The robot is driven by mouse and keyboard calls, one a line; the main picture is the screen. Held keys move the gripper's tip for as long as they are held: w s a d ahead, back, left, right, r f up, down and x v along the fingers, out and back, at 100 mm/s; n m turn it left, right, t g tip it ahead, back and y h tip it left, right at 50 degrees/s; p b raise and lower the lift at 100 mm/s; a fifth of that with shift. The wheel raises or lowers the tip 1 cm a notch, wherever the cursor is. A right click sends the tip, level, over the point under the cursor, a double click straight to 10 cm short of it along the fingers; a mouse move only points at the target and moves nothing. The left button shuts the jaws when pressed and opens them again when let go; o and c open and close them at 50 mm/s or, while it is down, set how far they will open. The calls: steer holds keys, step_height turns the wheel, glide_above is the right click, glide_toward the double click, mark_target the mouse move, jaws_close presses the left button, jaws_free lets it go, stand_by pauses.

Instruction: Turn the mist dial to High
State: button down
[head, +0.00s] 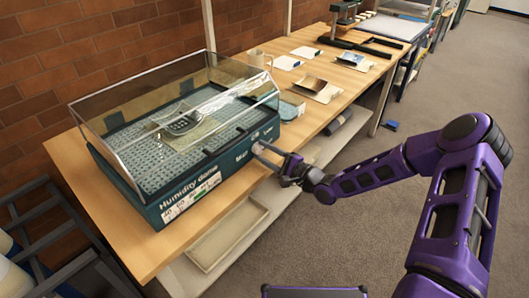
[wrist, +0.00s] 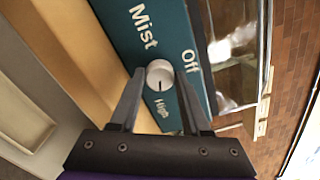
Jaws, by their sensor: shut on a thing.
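The humidity dome (head: 206,177) is a teal base with a clear cover, standing on the wooden bench. In the wrist view, its front panel (wrist: 121,18) carries the words Mist, Off and High. The mist dial (wrist: 160,72) is a small round white knob with a short dark mark on its lower edge, on the side towards the word High. My gripper (wrist: 159,77) has one finger on each side of the dial and is shut on it. In the head view my gripper (head: 258,152) is at the right end of the dome's front face, and the dial is hidden there.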

steer(key=shift+m, duration=1.2)
steer(key=shift+c, duration=1.8)
jaws_free()
steer(key=v, duration=1.7)
steer(key=shift+p, duration=0.4)
steer(key=shift+s+d, duration=0.1)
steer(key=shift+d, duration=0.05)
